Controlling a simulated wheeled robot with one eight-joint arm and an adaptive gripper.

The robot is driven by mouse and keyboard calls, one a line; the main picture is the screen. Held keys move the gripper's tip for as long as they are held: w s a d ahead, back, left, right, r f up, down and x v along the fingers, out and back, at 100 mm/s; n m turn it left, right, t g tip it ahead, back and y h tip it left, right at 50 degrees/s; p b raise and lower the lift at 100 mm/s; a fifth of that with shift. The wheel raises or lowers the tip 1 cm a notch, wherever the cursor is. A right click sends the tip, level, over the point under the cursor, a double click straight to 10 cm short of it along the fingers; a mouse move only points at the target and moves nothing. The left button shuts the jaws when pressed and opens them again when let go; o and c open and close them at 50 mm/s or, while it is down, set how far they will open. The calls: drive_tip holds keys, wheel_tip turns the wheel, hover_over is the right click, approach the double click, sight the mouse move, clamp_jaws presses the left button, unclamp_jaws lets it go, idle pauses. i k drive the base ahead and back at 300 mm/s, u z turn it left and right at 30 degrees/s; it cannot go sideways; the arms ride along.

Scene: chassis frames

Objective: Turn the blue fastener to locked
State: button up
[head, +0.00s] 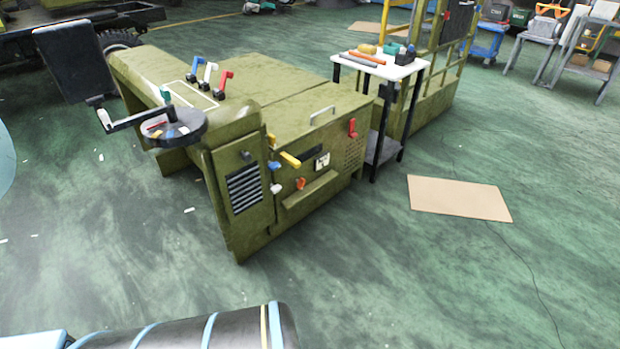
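A small blue fastener (273,165) sits on the front face of the olive green chassis (318,140), near the corner by the louvred vent. It is too small in the head view to tell which way it is turned. A yellow handle (290,159) sticks out just above and right of it, and a white knob (277,189) is below it. A blue lever (198,64) also stands on the chassis top. My gripper is not in view; a dark, blue-banded part at the bottom edge looks like my arm.
An orange knob (300,184) and a red handle (352,128) are on the same face. A small table (400,70) with tools stands behind right. Cardboard (458,199) lies on the floor. A round tray (176,131) juts out left. The floor in front is clear.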

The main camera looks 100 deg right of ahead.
sight(273, 165)
drive_tip(key=z, duration=1.65)
drive_tip(key=k, duration=0.4)
drive_tip(key=u, duration=0.1)
